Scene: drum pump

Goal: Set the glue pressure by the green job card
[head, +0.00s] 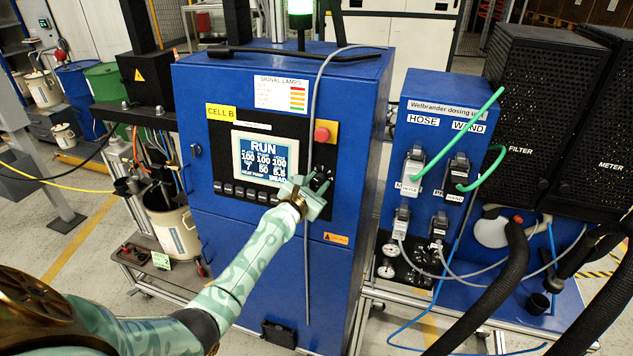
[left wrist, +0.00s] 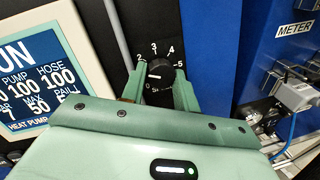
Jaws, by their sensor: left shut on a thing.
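My left gripper (head: 318,190) is at the black panel of the blue cabinet, right of the screen. In the left wrist view its two green fingers (left wrist: 158,88) are shut on a black knob (left wrist: 159,70), one on each side. The knob's scale shows 2, 3, 4 and 5; its exact setting is hard to read. The screen (head: 265,158) reads RUN, with several values of 100 and a 50; it also shows in the left wrist view (left wrist: 40,80). A small green card (head: 161,260) is at the lower left; its writing is too small to read. My right gripper is out of view.
A red button (head: 322,134) sits above the gripper. A grey cable hangs down the cabinet front beside it. The dosing unit (head: 430,150) with plugs, hoses and gauges (head: 387,261) is to the right. Thick black hoses (head: 500,290) cross the lower right.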

